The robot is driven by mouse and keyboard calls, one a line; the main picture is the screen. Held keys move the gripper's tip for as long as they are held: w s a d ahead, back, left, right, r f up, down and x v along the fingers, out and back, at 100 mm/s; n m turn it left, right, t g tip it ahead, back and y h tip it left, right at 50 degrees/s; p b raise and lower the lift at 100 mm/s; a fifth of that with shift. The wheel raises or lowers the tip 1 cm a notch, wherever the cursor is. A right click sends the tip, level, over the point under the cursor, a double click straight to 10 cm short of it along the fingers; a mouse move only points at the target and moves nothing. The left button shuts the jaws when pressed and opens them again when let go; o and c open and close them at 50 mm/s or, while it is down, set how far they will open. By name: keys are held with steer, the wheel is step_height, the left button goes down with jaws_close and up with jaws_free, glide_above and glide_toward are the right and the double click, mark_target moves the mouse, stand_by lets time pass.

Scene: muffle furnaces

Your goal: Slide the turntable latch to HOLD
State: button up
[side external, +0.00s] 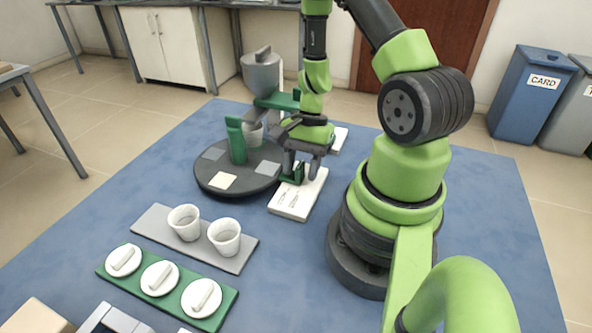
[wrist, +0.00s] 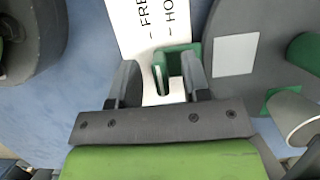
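The turntable (side external: 212,186) is a dark round disc with pale square pads. Beside it lies a white plate (side external: 290,205); in the wrist view the plate (wrist: 128,22) shows partly cut-off words starting "FRE" and "HO". The green latch (side external: 297,176) sits on the plate near the turntable rim. In the wrist view the latch (wrist: 174,62) is a green bracket nearer the "HO" mark. My gripper (side external: 302,172) is down at the latch. Its fingers (wrist: 161,85) are apart with the latch between them, close to the right finger; contact is unclear.
Two white cups stand on a grey board (side external: 158,219). White lids lie on a green tray (side external: 230,304). The blue mat (side external: 480,230) is clear at the right.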

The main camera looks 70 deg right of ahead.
mark_target(292, 175)
steer(key=shift+s+a+f, duration=0.15)
steer(key=shift+s+f, duration=0.15)
steer(key=shift+f, duration=0.05)
steer(key=c, duration=0.6)
steer(key=shift+w, duration=1.25)
steer(key=o, duration=0.4)
steer(key=shift+w, duration=0.1)
steer(key=shift+c, duration=0.2)
steer(key=shift+r, duration=3.55)
